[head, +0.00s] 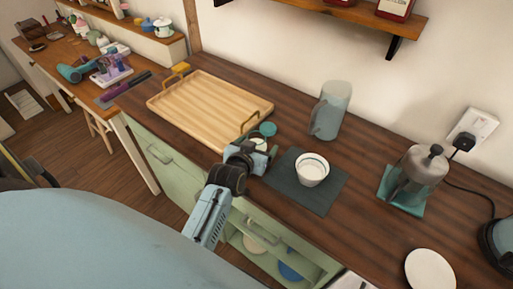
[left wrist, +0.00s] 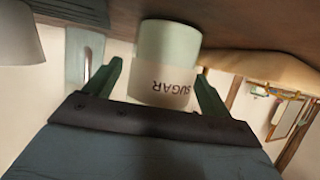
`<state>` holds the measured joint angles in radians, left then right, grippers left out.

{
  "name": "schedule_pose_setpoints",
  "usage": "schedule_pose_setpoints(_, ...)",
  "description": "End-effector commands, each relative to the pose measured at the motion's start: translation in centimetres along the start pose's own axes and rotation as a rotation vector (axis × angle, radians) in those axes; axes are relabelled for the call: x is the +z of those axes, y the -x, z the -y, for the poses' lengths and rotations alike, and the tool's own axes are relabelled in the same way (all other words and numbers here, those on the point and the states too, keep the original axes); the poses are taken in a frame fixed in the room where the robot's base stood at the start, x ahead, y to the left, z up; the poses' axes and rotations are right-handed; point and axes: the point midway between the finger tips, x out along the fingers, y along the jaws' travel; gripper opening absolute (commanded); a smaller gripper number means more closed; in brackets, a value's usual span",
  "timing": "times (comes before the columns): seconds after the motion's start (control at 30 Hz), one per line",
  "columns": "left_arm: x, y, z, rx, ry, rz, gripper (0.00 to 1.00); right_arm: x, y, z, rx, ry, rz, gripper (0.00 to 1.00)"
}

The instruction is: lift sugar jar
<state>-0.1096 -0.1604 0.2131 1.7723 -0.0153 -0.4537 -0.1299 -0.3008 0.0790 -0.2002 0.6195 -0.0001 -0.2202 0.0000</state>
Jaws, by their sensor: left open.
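The sugar jar is pale cream-green with a SUGAR label. In the left wrist view the jar (left wrist: 168,55) stands between my two spread fingers, with the label upside down in that picture. No closing contact shows. In the head view the jar (head: 258,144) is mostly hidden by my left gripper (head: 257,152), which is at the counter's front edge. The left gripper also shows in the left wrist view (left wrist: 160,90), open around the jar. My right gripper is not in view.
A wooden tray (head: 208,104) lies behind and left of the jar. A white bowl (head: 312,170) stands on a dark mat (head: 325,194) to the right. A glass pitcher (head: 330,110) stands behind, and a French press (head: 418,170) stands farther right.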

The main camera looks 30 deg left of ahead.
Motion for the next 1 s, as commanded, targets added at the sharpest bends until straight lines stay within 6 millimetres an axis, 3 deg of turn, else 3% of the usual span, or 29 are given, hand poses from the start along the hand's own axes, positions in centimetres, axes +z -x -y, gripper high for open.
schedule_pose_setpoints(0.2, 0.03, -0.04, 0.01, 0.0, 0.0, 0.001, 0.83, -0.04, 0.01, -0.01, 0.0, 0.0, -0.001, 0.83)
schedule_pose_setpoints(0.67, 0.04, -0.01, -0.01, 0.0, 0.0, 0.001, 0.24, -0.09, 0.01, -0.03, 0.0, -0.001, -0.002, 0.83)
schedule_pose_setpoints(1.0, -0.27, 0.05, -0.02, 0.0, 0.0, -0.003, 0.24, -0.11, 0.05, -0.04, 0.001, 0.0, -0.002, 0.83)
